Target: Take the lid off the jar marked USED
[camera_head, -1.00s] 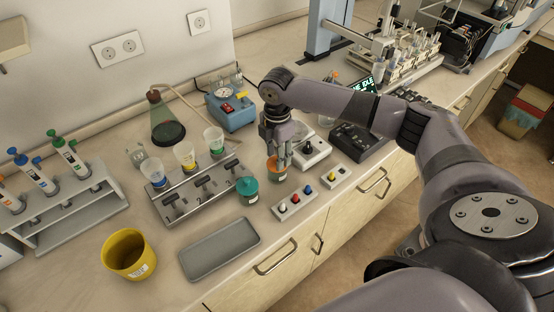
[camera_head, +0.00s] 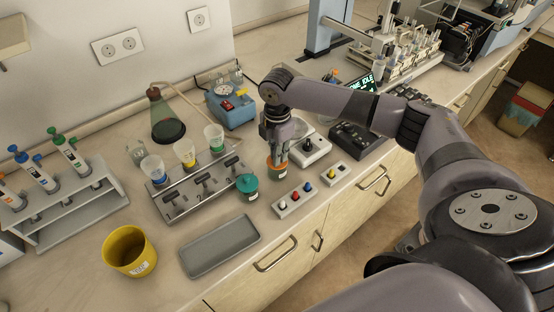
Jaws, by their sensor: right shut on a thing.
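A small jar (camera_head: 277,173) with a greenish body and an orange lid (camera_head: 277,162) stands at the counter's front, right of centre. My right gripper (camera_head: 277,154) points down over it and is shut on the orange lid. The fingers hide part of the lid, and I cannot tell whether it sits on the jar or is lifted slightly. A second jar with a teal lid (camera_head: 247,183) stands just to the left, closed. The label writing is too small to read, so I cannot tell which jar is marked USED. My left gripper is not in view.
A grey tray (camera_head: 220,246) lies at the front, with a yellow bin (camera_head: 129,251) to its left. Button boxes (camera_head: 296,199) stand in front of the jars. A rack with coloured cups (camera_head: 190,191) is to the left. Bare counter lies between bin and pipette stand (camera_head: 62,203).

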